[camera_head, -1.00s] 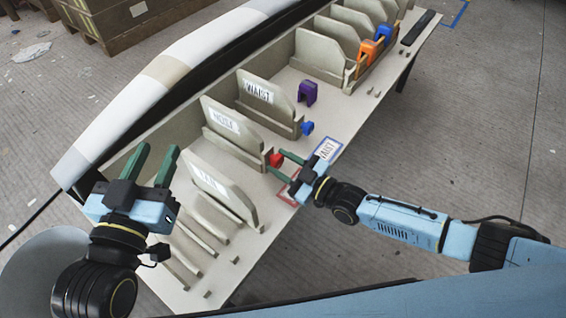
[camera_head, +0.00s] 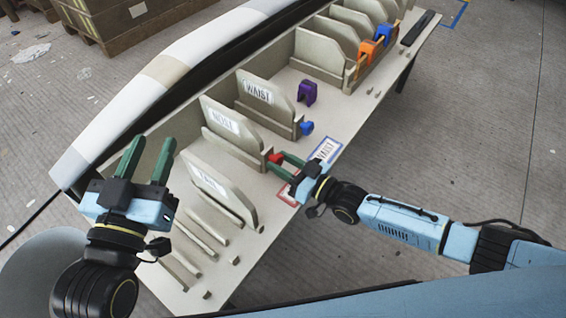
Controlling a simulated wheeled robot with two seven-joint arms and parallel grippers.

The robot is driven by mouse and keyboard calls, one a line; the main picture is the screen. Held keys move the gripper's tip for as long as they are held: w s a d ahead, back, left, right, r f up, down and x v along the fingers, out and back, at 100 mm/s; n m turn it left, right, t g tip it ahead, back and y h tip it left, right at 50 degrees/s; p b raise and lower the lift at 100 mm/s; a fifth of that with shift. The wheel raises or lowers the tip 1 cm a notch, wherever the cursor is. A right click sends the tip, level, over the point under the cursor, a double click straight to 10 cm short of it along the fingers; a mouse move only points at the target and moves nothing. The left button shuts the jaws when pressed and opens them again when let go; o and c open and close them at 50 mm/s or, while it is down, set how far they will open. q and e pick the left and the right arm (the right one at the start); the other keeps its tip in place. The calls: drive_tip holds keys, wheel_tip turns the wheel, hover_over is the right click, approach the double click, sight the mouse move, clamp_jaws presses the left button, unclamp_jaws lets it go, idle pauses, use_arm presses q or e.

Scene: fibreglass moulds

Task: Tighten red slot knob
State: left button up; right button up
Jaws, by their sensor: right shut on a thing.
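The red knob (camera_head: 274,158) sits at the near end of the slot of the NOSE mould plate (camera_head: 224,128) on the long table. My right gripper (camera_head: 282,160) reaches in from the right and is shut on the red knob, its green fingers on either side of it. The fingers hide part of the knob.
A blue knob (camera_head: 306,128) and a purple clamp (camera_head: 307,92) are beside the WAIST plate (camera_head: 257,93). The TAIL plate (camera_head: 212,183) stands nearer. Orange (camera_head: 369,49) and blue (camera_head: 384,34) clamps are farther back. A white curved panel (camera_head: 160,70) runs along the left edge.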

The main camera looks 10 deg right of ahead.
use_arm(q)
drive_tip(key=shift+r, duration=0.25)
use_arm(e)
drive_tip(key=shift+f+m, duration=0.1)
drive_tip(key=shift+m, duration=0.5)
drive_tip(key=o, duration=1)
drive_tip(key=shift+s+d, duration=0.1)
drive_tip(key=shift+d, duration=0.05)
drive_tip(key=shift+s+d, duration=0.15)
drive_tip(key=p+v, duration=0.2)
drive_tip(key=v, duration=0.3)
drive_tip(key=shift+s+d, duration=0.1)
use_arm(q)
drive_tip(key=s+a+f+g+y+p, duration=0.1)
drive_tip(key=s+a+f+g, duration=0.1)
drive_tip(key=f+g, duration=0.3)
drive_tip(key=s+a+f+g+y+p, duration=0.1)
drive_tip(key=s+f+g, duration=0.3)
drive_tip(key=f, duration=0.5)
drive_tip(key=shift+s+a+f+n+g+y, duration=0.15)
drive_tip(key=shift+s+a+n+g+y, duration=0.15)
drive_tip(key=shift+a+g+y, duration=0.55)
use_arm(e)
drive_tip(key=v, duration=0.7)
drive_tip(key=shift+s+d, duration=0.15)
